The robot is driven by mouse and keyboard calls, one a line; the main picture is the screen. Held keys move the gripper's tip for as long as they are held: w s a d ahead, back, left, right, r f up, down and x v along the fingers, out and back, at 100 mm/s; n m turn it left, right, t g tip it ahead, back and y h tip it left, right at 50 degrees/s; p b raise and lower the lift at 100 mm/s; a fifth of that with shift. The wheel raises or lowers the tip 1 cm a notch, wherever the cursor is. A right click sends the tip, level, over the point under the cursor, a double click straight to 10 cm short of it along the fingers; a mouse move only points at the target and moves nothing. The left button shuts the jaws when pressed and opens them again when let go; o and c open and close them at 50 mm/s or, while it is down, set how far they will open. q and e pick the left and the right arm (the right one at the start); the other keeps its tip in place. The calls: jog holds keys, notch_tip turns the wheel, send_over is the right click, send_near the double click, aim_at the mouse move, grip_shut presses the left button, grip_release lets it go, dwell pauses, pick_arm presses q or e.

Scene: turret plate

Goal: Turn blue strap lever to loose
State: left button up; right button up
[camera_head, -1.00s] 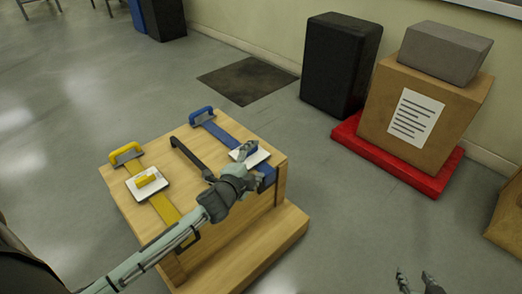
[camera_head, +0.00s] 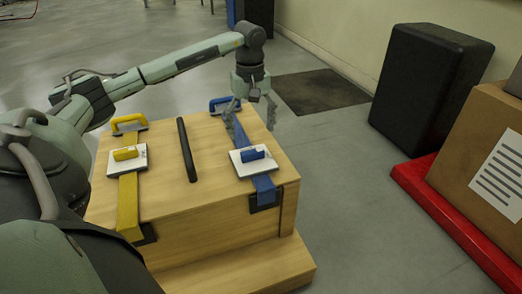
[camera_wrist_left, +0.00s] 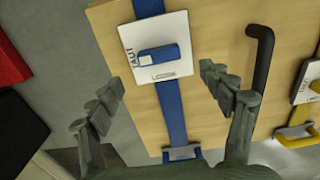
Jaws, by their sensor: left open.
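The blue strap lever (camera_head: 253,153) sits on a white square plate (camera_head: 242,166) over the blue strap (camera_head: 265,187). In the left wrist view the lever (camera_wrist_left: 160,55) lies crosswise to the strap, its pale end toward the TAUT mark. LOOSE is printed along the plate's edge nearer my gripper. My left gripper (camera_head: 250,110) is open and empty, behind the plate, with its fingers pointing down over the far part of the strap. In the left wrist view its fingers (camera_wrist_left: 163,84) stand apart on either side of the strap, clear of the lever. My right gripper is out of view.
The straps cross a wooden box (camera_head: 190,215). A black bar (camera_head: 186,150) lies between the blue strap and the yellow strap (camera_head: 129,205), which has its own yellow lever (camera_head: 125,153). A black box (camera_head: 425,90) and a red base (camera_head: 455,225) stand to the right.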

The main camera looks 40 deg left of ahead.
aim_at(252, 151)
pick_arm(q)
notch_tip(252, 151, down, 7)
jog(key=shift+r+b, duration=0.1)
jog(key=shift+b, duration=0.75)
jog(key=shift+d, duration=0.1)
jog(key=c, duration=1.2)
